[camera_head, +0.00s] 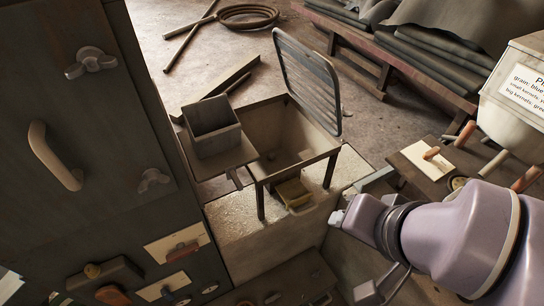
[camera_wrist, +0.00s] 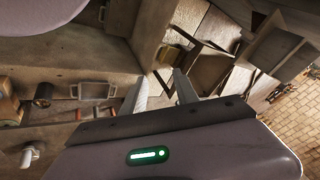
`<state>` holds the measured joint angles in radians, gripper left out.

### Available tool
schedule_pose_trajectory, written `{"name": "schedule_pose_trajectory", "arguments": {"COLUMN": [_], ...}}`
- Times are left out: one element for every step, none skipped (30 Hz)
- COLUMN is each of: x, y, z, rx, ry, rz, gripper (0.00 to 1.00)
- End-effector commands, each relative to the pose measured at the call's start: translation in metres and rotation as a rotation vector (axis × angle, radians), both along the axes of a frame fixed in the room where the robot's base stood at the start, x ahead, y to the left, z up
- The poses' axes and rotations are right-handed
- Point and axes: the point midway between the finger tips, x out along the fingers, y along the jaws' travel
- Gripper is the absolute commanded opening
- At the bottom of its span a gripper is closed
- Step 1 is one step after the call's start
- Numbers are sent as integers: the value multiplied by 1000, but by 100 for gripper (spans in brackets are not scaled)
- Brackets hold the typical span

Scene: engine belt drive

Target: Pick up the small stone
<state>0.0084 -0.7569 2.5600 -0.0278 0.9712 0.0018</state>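I cannot make out a small stone for certain in either view. My gripper (camera_head: 338,218) shows at the right of the head view, just right of the pale bench top under the hopper; its fingertips are small there. In the wrist view my gripper's two fingers (camera_wrist: 160,80) stand apart with nothing between them. The hopper (camera_head: 290,150) is an open metal funnel on legs with its slatted lid raised. A yellowish block (camera_head: 292,192) lies beneath it.
A dark square box (camera_head: 212,127) stands left of the hopper. A tall dark cabinet (camera_head: 100,135) fills the left side. A labelled pale bin (camera_head: 518,95) and a wooden table (camera_head: 425,175) with handles are at right. Open floor (camera_head: 375,125) lies behind.

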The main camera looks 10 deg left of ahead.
Motion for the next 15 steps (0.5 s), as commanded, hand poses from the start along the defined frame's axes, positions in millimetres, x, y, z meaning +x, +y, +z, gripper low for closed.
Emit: {"name": "schedule_pose_trajectory", "arguments": {"x": [0,0,0,0,0,0,0,0,0,0,0,1,4,11,25], "y": [0,0,0,0,0,0,0,0,0,0,0,0,1,1,3], "z": [0,0,0,0,0,0,0,0,0,0,0,1,2,5,11], "rx": [0,0,0,0,0,0,0,0,0,0,0,-1,-4,-10,-23], "ry": [0,0,0,0,0,0,0,0,0,0,0,1,1,2,7], "rz": [0,0,0,0,0,0,0,0,0,0,0,2,10,23,52], "gripper": [36,36,36,36,36,36,36,36,36,36,38,46,52,54,54]}}
